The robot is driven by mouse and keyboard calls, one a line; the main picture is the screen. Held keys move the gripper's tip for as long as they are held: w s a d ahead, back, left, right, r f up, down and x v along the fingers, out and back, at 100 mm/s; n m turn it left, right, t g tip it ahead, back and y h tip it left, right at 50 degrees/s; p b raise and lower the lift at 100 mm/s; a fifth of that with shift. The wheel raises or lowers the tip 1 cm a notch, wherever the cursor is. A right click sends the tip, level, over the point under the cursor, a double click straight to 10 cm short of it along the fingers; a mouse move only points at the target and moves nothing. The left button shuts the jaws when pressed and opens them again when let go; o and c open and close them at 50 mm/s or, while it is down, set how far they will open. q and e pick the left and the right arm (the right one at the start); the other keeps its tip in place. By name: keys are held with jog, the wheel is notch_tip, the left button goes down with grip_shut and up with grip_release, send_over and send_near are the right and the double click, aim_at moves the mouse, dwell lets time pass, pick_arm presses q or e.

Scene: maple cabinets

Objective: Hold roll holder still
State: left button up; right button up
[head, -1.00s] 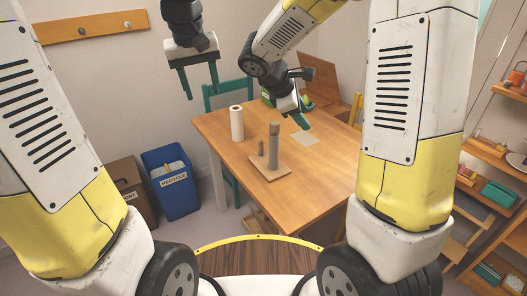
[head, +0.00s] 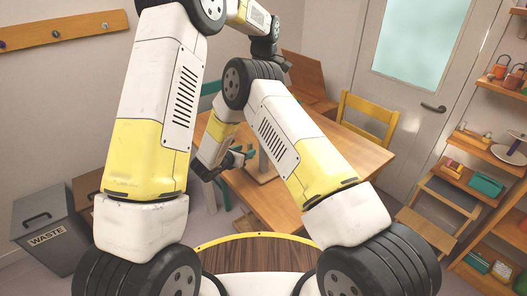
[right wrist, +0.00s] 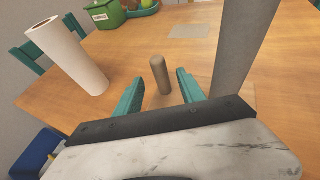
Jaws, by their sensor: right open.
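The roll holder is a wooden base with a tall grey post (right wrist: 243,45) and a short round peg (right wrist: 160,75). In the right wrist view the peg stands upright between the teal fingers of my right gripper (right wrist: 160,92). The fingers are open, with visible gaps on both sides of the peg. The tall post rises just right of the fingers. In the head view my right gripper (head: 242,156) reaches the holder from the left, and my right arm hides much of the holder (head: 263,165). My left gripper's fingers do not show; my right arm blocks that area.
A white paper roll (right wrist: 68,55) stands on the wooden table (right wrist: 120,42), left of the holder. A green container (right wrist: 100,13) and a flat sheet (right wrist: 190,31) lie farther back. A grey waste bin (head: 45,230) and a yellow chair (head: 368,118) flank the table.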

jog(key=x, duration=0.7)
jog(key=shift+w, duration=0.1)
grip_shut()
dwell(1.3)
